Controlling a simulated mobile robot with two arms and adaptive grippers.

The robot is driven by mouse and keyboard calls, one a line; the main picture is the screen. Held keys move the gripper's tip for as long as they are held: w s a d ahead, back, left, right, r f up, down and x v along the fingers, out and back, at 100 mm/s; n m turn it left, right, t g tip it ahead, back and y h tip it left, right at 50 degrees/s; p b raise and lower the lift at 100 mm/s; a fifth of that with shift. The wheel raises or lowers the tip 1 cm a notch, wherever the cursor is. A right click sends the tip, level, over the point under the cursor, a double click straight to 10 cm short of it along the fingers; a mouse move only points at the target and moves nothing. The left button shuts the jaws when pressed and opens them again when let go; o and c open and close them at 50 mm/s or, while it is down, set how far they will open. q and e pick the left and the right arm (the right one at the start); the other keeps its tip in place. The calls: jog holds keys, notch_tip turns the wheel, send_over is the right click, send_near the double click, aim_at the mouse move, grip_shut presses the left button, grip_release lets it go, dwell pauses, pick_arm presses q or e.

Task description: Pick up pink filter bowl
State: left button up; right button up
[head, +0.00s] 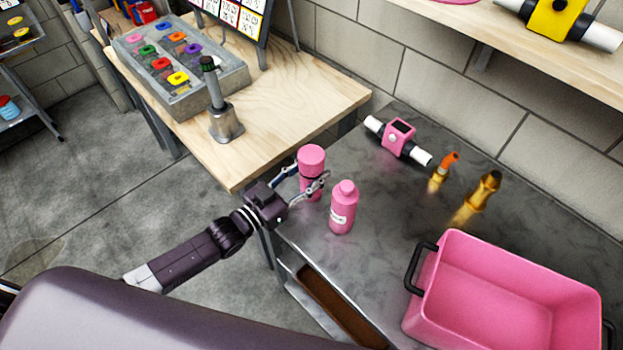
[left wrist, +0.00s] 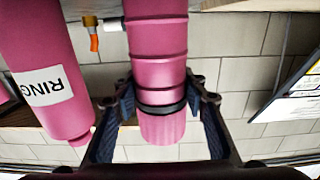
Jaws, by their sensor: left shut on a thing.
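The pink filter bowl (head: 311,160) is an upright ribbed cylinder with a dark band, near the left edge of the dark bench. It also fills the middle of the left wrist view (left wrist: 158,50), where the picture is upside down. My left gripper (head: 302,184) is shut on it, one finger on each side near the dark band (left wrist: 160,108). I cannot tell whether its base touches the bench. My right gripper is not in view.
A labelled pink bottle (head: 343,210) stands close to the right of the bowl. A pink crate (head: 447,285), brass fittings (head: 470,208) and a pink filter housing (head: 397,138) are on the dark bench (head: 385,255). A wooden table (head: 290,105) adjoins it at left.

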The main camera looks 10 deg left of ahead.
pick_arm(q)
jog(key=shift+r, duration=0.15)
notch_tip(320, 180, up, 20)
jog(key=shift+b, duration=0.45)
